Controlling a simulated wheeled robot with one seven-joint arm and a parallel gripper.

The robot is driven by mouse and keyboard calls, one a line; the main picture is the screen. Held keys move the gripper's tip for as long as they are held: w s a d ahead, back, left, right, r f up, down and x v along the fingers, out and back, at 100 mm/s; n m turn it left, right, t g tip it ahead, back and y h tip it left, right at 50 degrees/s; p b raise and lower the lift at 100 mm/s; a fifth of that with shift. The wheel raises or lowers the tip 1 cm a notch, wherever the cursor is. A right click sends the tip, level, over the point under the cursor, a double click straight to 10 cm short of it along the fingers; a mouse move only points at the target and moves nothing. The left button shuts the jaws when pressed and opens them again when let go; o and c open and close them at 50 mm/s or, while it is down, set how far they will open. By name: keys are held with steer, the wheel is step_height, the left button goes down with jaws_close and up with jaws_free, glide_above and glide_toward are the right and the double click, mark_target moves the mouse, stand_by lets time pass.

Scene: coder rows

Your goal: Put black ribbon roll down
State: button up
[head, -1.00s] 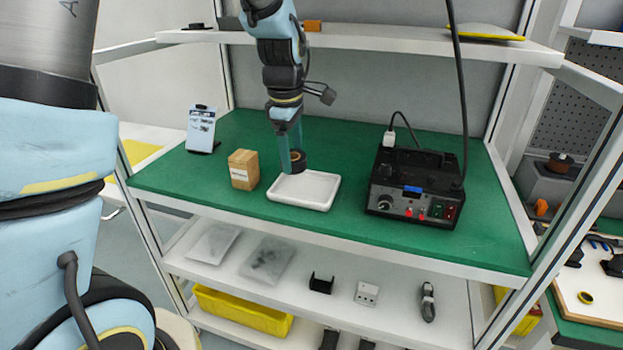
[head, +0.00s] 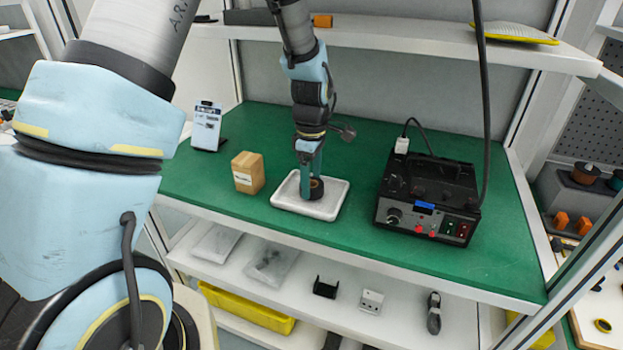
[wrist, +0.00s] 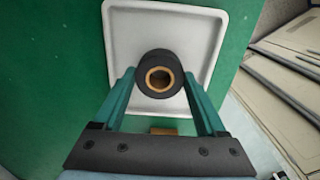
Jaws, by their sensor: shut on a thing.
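The black ribbon roll (head: 316,188) has a tan core. It also shows in the wrist view (wrist: 160,74), with its core facing the camera. My gripper (head: 311,180) points down over the white tray (head: 335,204) and is shut on the roll, with one teal finger on each side in the wrist view (wrist: 159,88). The roll is over the tray's inner floor, inside the rim. I cannot tell whether its underside touches the tray. The tray also shows in the wrist view (wrist: 195,22).
A black device (head: 427,197) with knobs and a cable stands to the right. A small display stand (head: 206,127) is at the back left. Green mat (head: 370,150) is bare around the tray. A shelf (head: 400,45) runs above.

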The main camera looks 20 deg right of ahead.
steer(key=shift+f, duration=0.45)
steer(key=shift+c, duration=0.6)
steer(key=o, duration=1.3)
step_height(320, 180, up, 12)
steer(key=b, duration=0.3)
steer(key=s+a+f+m, duration=0.1)
steer(key=a+m, duration=0.2)
steer(key=a, duration=0.7)
steer(key=s+a+f+m+t, duration=0.1)
steer(key=a+m, duration=0.3)
steer(key=a, duration=0.6)
steer(key=s+a+f+m, duration=0.1)
steer(key=s+a+m, duration=0.1)
steer(key=a, duration=0.8)
steer(key=shift+s+m+t, duration=0.3)
steer(key=shift+s+m, duration=0.1)
steer(key=shift+m, duration=0.4)
